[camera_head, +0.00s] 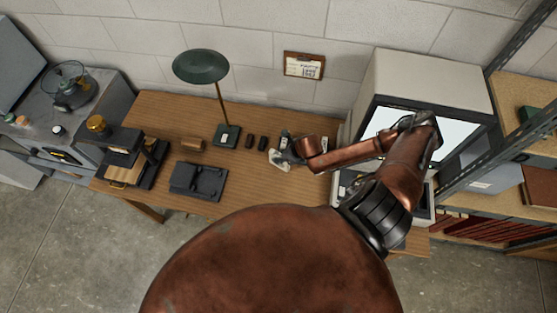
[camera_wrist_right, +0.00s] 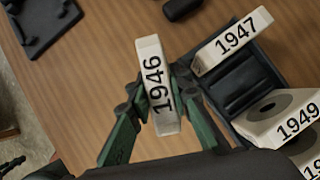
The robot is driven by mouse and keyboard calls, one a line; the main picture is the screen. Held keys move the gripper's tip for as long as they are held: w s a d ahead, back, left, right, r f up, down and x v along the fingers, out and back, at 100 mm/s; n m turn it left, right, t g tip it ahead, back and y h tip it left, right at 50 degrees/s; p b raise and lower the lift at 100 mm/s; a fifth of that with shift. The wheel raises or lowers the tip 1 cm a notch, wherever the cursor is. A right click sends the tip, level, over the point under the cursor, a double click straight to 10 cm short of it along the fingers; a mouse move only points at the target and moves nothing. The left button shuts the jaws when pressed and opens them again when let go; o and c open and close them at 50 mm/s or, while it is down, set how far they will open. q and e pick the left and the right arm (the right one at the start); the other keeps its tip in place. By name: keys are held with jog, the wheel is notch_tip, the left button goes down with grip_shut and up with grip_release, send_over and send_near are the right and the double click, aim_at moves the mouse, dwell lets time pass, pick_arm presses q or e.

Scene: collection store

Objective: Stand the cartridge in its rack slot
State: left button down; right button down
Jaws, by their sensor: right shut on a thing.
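A white cartridge labelled 1946 (camera_wrist_right: 157,82) is between the green fingers of my right gripper (camera_wrist_right: 160,98), which is shut on it. The rack (camera_wrist_right: 245,80) is dark, just right of the cartridge in the right wrist view. It holds white cartridges labelled 1947 (camera_wrist_right: 237,40) and 1949 (camera_wrist_right: 285,117), with empty dark slots between them. The held cartridge is beside the rack, outside its slots; its height above the table is unclear. In the head view my right gripper (camera_head: 286,156) is over the table's right part, and my arm hides much of the rack. My left gripper is out of view.
The wooden table (camera_head: 240,193) also bears a green lamp (camera_head: 201,67), a dark flat device (camera_head: 198,181) and small dark items. A large white box with a bright panel (camera_head: 440,128) stands to the right. Metal shelving (camera_head: 505,60) borders the right side. Bare tabletop lies left of the cartridge.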

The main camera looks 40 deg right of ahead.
jog(key=shift+w+f, duration=0.2)
jog(key=shift+w, duration=0.05)
jog(key=shift+w+f+p, duration=0.1)
jog(key=shift+f+p, duration=0.25)
jog(key=shift+f, duration=1.3)
jog(key=c, duration=1.8)
grip_release()
jog(key=shift+o, duration=0.2)
